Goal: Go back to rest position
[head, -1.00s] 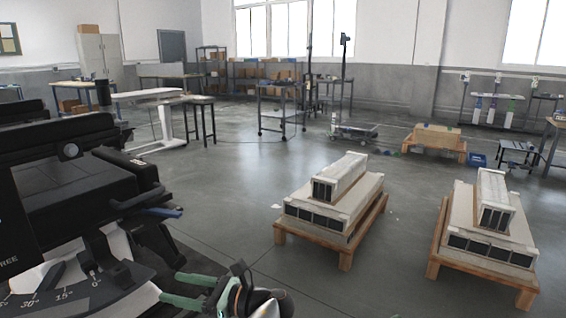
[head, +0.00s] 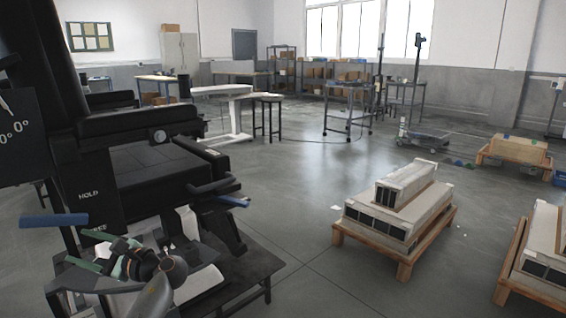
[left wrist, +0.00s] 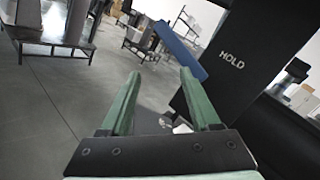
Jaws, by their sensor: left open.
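My left gripper (head: 82,250) shows at the lower left of the head view, with two green fingers pointing left, beside a black machine. In the left wrist view its fingers (left wrist: 158,85) stand apart with nothing between them. A blue bar handle (head: 53,220) lies just beyond the fingertips in the head view. It also shows past the fingertips in the left wrist view (left wrist: 178,50), apart from them as far as I can tell. My right gripper is in neither view.
The black machine (head: 150,175) with a "HOLD" label fills the left side on a dark stand (head: 255,270). Wooden pallets with stacked pale units (head: 400,205) stand at the right. Open grey floor (head: 300,190) lies between. Tables and shelves line the back.

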